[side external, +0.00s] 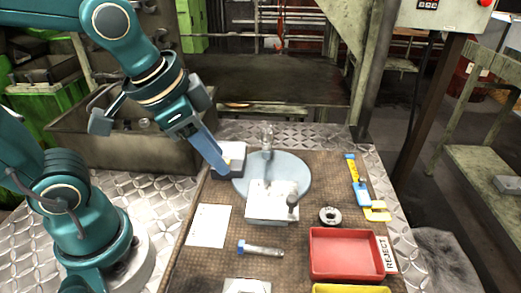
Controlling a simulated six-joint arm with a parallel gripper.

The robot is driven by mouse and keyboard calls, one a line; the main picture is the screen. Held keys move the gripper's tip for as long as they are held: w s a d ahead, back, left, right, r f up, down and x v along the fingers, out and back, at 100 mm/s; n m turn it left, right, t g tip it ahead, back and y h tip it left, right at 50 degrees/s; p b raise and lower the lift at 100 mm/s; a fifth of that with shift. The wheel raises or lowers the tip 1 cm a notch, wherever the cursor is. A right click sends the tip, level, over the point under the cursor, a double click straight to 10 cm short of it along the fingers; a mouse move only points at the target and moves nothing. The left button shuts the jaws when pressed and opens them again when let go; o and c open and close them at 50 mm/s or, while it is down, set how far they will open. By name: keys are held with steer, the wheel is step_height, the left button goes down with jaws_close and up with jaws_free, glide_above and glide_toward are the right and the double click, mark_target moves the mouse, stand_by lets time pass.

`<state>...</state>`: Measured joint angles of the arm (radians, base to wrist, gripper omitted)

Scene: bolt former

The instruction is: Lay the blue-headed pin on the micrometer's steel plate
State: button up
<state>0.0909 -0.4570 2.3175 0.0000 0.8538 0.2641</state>
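The blue-headed pin (262,250) lies on its side on the brown mat, blue head to the left and grey shank to the right. A pale round plate (300,170) lies farther back, with an upright metal post (267,143) and a whitish block (270,204) with a dark knob at its front. This looks like the measuring stand; I cannot tell for sure which surface is the micrometer's steel plate. My gripper (224,170) points down at the left of the round plate, well away from the pin. Its fingers overlap in this view, so their opening is unclear.
A dark-sided block (234,160) stands right by my fingertips. A white sheet (209,226) lies left of the pin. A red tray (345,252), a dark ring (330,215) and a blue-and-yellow tool (359,184) are on the right. A yellow bin edge shows at the front.

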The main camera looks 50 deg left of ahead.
steer(key=w+d+f+m+g, duration=0.2)
steer(key=d+f+m, duration=0.1)
steer(key=d+f, duration=0.1)
steer(key=m+g, duration=0.2)
glide_above(252, 246)
steer(key=f, duration=0.5)
steer(key=shift+w+a+f, duration=0.1)
steer(key=shift+w+f, duration=0.2)
steer(key=shift+f, duration=0.1)
steer(key=shift+s+f+m+g, duration=0.35)
steer(key=shift+f+m+g, duration=0.05)
steer(key=shift+f, duration=2.45)
jaws_close()
steer(key=shift+r, duration=0.1)
steer(key=shift+r, duration=1.7)
